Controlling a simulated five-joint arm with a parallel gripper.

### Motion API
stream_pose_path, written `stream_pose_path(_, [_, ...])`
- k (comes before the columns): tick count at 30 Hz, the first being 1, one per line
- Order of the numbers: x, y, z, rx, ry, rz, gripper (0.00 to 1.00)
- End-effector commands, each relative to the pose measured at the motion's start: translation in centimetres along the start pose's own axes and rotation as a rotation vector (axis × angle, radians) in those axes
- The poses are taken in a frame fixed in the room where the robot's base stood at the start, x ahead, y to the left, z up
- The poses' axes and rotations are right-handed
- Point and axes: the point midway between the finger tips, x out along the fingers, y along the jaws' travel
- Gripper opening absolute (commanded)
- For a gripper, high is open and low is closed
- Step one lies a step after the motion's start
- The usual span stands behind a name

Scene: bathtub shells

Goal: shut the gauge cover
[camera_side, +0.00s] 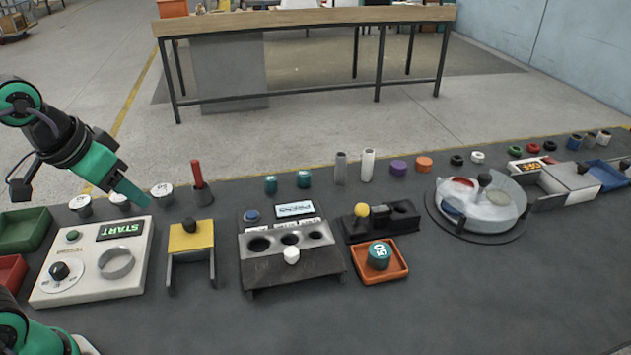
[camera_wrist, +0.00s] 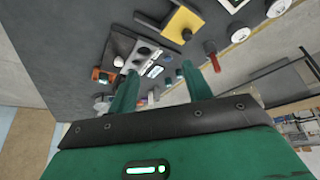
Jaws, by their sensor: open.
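No part is clearly marked as the gauge cover, and I cannot tell for sure which it is. A white panel (camera_side: 70,288) at the left carries a START display, a black knob and a raised grey ring (camera_side: 116,263). A round unit (camera_side: 490,213) at the right has coloured sectors, a clear top and a black knob. A grey lid (camera_side: 572,176) with a black knob lies on a long box at the far right. My gripper (camera_side: 130,188) is raised near the white panel's back edge. In the wrist view, its fingers (camera_wrist: 159,72) are apart with nothing between them.
A yellow-topped stand (camera_side: 190,236) with a black knob is right of the panel. A block with holes (camera_side: 290,262) and an orange tray (camera_side: 393,270) are mid-table. Several cans and cylinders line the back. Green (camera_side: 22,230) and red trays sit at the left. The front right is clear.

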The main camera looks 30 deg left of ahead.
Motion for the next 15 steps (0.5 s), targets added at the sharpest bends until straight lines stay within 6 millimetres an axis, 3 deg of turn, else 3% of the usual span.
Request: stream_pose_path(15, [4.4, 4.8, -7.0, -0.005, -0.171, 0.03, 0.5])
